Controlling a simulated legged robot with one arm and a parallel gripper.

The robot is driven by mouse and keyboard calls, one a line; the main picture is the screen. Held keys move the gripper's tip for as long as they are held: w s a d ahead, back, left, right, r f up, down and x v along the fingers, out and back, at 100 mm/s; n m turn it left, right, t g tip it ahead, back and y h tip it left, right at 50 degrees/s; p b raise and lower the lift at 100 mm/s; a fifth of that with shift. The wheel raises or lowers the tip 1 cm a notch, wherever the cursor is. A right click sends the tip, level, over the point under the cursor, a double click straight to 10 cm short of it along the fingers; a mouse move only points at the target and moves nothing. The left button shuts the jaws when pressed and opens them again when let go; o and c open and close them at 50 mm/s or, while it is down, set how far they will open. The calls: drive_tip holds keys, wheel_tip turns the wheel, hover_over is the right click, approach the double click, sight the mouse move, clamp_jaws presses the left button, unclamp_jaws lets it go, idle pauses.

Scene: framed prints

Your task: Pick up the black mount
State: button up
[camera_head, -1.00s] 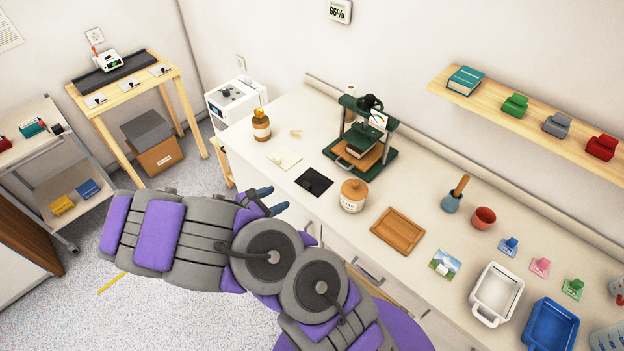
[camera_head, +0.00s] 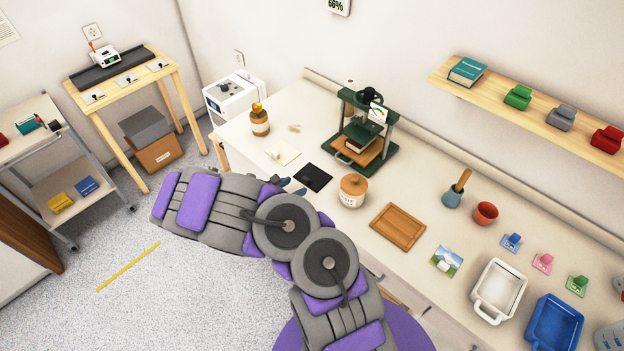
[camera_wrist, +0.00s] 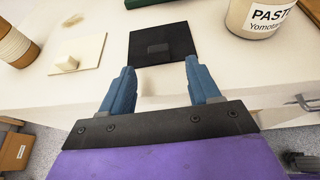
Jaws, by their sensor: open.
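The black mount (camera_head: 313,177) is a flat dark square lying on the white counter, left of the paste jar. In the wrist view the black mount (camera_wrist: 162,37) shows a small raised black block at its middle. My gripper (camera_wrist: 156,75) is open and empty, its two blue fingers apart, pointing at the near side of the mount without touching it. In the head view my gripper (camera_head: 292,184) is mostly hidden behind my arm, with blue fingertips showing near the counter's front edge, just left of the mount.
A cream mount (camera_head: 283,152) lies left of the black one, with a brown bottle (camera_head: 260,121) beyond it. The paste jar (camera_head: 352,191) stands close on the right. A green press (camera_head: 365,135) is behind. A wooden frame (camera_head: 398,227) lies farther right.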

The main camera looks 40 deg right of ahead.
sight(304, 180)
drive_tip(key=shift+r+b+x, duration=0.15)
drive_tip(key=shift+b+x, duration=0.25)
drive_tip(key=shift+x, duration=1.1)
drive_tip(key=shift+r+b+x, duration=0.1)
drive_tip(key=shift+b+x, duration=0.25)
drive_tip(key=shift+x, duration=1.15)
drive_tip(key=shift+w, duration=0.1)
drive_tip(key=shift+c, duration=0.2)
drive_tip(key=shift+a+r, duration=0.1)
drive_tip(key=shift+a, duration=0.2)
drive_tip(key=c, duration=0.3)
drive_tip(key=shift+d, duration=0.2)
drive_tip(key=c, duration=0.8)
